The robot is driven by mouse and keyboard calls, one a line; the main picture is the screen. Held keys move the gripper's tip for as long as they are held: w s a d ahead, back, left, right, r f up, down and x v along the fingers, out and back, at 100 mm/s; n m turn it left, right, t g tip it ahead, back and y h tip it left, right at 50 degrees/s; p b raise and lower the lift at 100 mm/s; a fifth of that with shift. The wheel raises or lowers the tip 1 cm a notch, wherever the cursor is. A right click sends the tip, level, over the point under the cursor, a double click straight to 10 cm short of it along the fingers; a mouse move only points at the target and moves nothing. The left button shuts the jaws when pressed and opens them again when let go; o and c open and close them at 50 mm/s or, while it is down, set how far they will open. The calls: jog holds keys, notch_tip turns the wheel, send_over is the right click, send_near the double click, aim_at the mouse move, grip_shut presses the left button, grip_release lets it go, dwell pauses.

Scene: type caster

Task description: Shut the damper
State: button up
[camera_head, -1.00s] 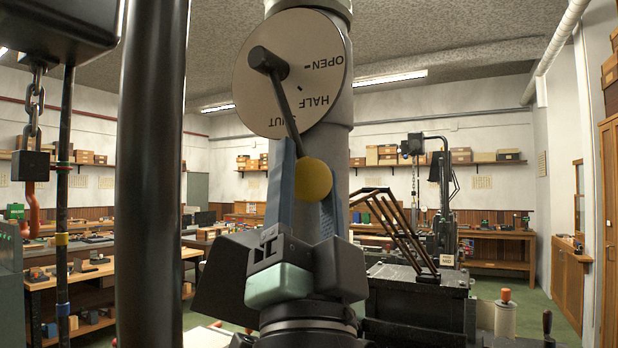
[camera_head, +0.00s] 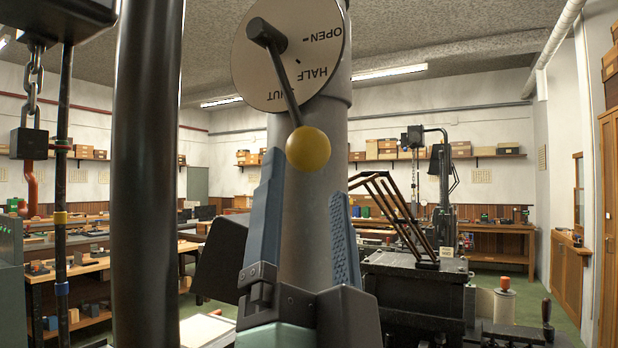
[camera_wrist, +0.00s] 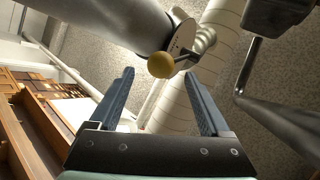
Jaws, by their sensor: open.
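The damper dial (camera_head: 292,60) is a pale round plate on the grey flue pipe (camera_head: 308,210), marked OPEN, HALF and SHUT. Its dark lever (camera_head: 283,85) runs from a hub down and slightly right to a yellow ball knob (camera_head: 308,148), with the lever over the plate near SHUT and HALF. My gripper (camera_head: 303,175) is open and empty, its blue fingers pointing up on either side below the knob. In the wrist view the knob (camera_wrist: 161,65) shows beyond the fingertips, between them and clear of both. The dial (camera_wrist: 182,38) is partly hidden behind it.
A black machine with a slanted rack (camera_head: 395,215) stands to the right. Workbenches (camera_head: 90,265) line the room behind.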

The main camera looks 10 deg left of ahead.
jog(key=b+v, duration=0.2)
jog(key=v, duration=0.5)
jog(key=shift+c, duration=0.3)
